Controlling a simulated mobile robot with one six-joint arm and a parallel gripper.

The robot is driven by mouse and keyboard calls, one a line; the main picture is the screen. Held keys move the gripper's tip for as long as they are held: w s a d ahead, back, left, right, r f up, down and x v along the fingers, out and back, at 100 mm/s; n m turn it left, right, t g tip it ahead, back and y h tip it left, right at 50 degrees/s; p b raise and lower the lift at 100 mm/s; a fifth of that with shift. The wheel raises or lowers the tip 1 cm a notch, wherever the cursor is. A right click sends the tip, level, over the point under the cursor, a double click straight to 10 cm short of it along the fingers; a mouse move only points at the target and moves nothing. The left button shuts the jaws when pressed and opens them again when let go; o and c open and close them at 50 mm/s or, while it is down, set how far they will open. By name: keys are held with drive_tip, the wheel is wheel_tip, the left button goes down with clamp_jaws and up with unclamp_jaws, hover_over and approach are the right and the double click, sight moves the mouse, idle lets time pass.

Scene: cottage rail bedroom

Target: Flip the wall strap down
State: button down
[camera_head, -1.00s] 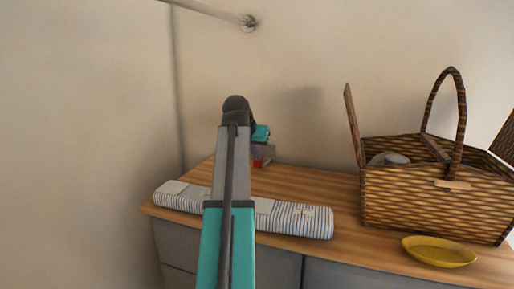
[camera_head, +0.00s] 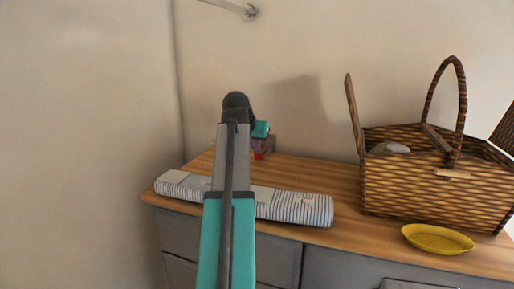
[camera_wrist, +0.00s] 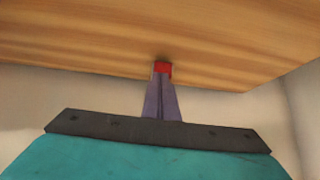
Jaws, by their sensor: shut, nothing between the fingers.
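I cannot make out a wall strap in either view. My gripper (camera_head: 259,155) is largely behind my own arm in the head view, low over the back left of the dresser top and near the wall. In the wrist view, the two purple fingers with red tips (camera_wrist: 163,68) are together, with nothing between them. The tips overlap the edge of the wooden top (camera_wrist: 190,40) in that view; I cannot tell whether they touch it.
A striped cloth roll (camera_head: 295,207) lies along the dresser's front left. A wicker basket (camera_head: 420,195) with a raised handle and lids stands at right, a yellow dish (camera_head: 438,239) before it. A wall-mounted rail (camera_head: 226,5) is above. A wall corner lies left.

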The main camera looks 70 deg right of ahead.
drive_tip(key=shift+a+f, duration=0.1)
drive_tip(key=shift+f, duration=0.25)
drive_tip(key=shift+w+r+p, duration=0.1)
drive_tip(key=shift+r+p, duration=0.6)
drive_tip(key=shift+r, duration=0.15)
drive_tip(key=d+r+b+v, duration=0.1)
drive_tip(key=v, duration=1.1)
drive_tip(key=shift+s+b, duration=0.25)
drive_tip(key=shift+b, duration=0.05)
